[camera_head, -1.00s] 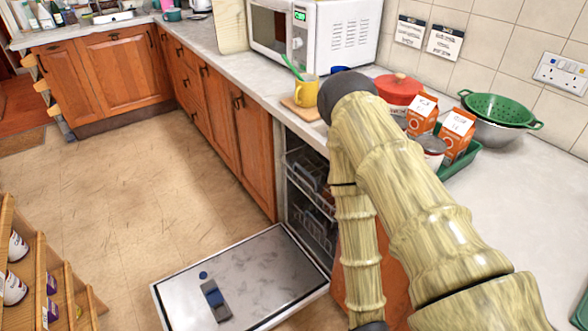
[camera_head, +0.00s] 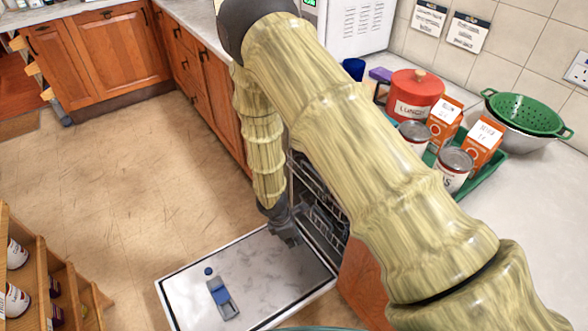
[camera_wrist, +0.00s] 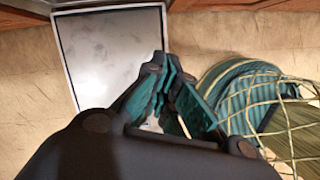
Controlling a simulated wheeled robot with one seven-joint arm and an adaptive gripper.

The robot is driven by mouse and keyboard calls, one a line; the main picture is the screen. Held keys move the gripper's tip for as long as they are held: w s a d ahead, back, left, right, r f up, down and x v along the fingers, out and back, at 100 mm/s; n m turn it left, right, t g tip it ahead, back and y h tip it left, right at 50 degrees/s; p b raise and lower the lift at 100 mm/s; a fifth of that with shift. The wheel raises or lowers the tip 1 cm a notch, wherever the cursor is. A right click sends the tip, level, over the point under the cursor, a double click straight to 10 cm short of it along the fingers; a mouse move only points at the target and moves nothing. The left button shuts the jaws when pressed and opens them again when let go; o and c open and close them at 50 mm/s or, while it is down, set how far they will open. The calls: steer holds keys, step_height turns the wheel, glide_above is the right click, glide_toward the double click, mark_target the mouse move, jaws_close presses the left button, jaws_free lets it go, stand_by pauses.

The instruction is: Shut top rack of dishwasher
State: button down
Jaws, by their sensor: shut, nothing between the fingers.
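The dishwasher stands under the counter with its door (camera_head: 262,272) folded down flat above the floor. Its racks (camera_head: 318,205) show inside the opening as dark wire, partly hidden behind my arm. I cannot tell from here how far the top rack stands out. My gripper (camera_head: 290,240) hangs above the open door, just in front of the opening, shut and empty. In the wrist view my gripper's fingers (camera_wrist: 168,75) are together, with the pale door (camera_wrist: 108,52) beyond them.
Wooden cabinets (camera_head: 95,55) line the back. A shelf with cans (camera_head: 40,275) stands at the left. The counter holds a red pot (camera_head: 412,95), cartons (camera_head: 482,142) and a green colander (camera_head: 525,112). The floor (camera_head: 130,170) left of the door is clear.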

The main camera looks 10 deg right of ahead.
steer(key=w+a+r+n+t+h+p, duration=0.1)
steer(key=w+a+r+n+t+h, duration=0.15)
steer(key=w+r, duration=0.55)
steer(key=w+a+r+n+t+h, duration=0.15)
steer(key=w+r+n, duration=0.35)
steer(key=w, duration=0.5)
steer(key=w+d+f+b, duration=0.5)
steer(key=d+f, duration=0.1)
steer(key=d, duration=0.3)
steer(key=shift+w+d+f+m+t, duration=0.3)
steer(key=shift+d+f+m+t, duration=0.1)
steer(key=shift+m, duration=0.05)
